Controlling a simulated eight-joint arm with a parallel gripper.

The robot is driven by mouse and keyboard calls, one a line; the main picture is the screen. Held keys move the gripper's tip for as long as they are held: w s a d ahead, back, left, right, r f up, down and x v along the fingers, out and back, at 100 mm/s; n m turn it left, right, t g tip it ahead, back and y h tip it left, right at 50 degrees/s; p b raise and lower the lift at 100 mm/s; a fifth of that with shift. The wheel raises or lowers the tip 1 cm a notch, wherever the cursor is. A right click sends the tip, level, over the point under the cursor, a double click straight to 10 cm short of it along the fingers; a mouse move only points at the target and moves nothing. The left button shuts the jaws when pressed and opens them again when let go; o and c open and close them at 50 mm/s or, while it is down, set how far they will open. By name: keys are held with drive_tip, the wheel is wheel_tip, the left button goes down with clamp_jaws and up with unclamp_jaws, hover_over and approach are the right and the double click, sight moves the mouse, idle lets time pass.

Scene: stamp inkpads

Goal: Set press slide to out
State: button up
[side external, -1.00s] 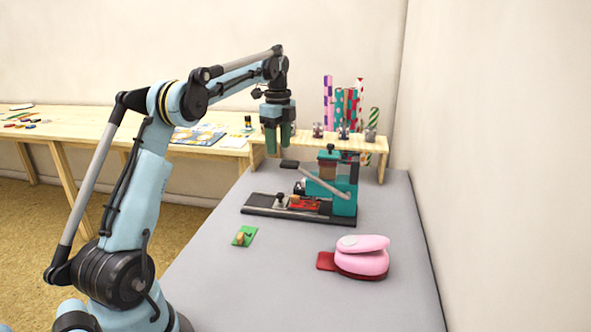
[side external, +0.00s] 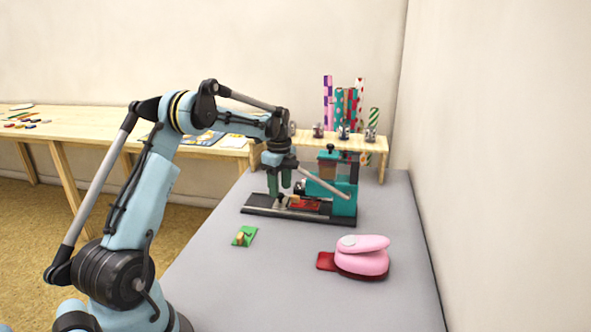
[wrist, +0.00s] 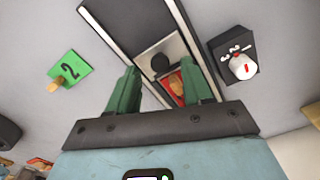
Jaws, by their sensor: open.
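The press is a teal machine (side external: 345,204) with a long black base rail (side external: 258,211) on the grey table. Its slide is a silver plate with a black knob (wrist: 160,63), seated in the rail. A red pad (side external: 306,204) with a wooden piece lies right of the knob. My gripper (side external: 280,191) points down over the slide, open and empty. In the wrist view the knob appears between the green fingertips (wrist: 159,68). I cannot tell whether the fingertips reach below the knob's top or touch it. The fingers partly hide the slide in the side view.
The press lever (side external: 325,183) slopes close right of my gripper. A green card (side external: 244,236) with a wooden peg and a pink punch (side external: 362,256) on a red base stand in front. A wooden shelf (side external: 310,141) stands behind. The front table is mostly clear.

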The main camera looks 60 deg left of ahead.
drive_tip(key=shift+f, duration=0.9)
clamp_jaws()
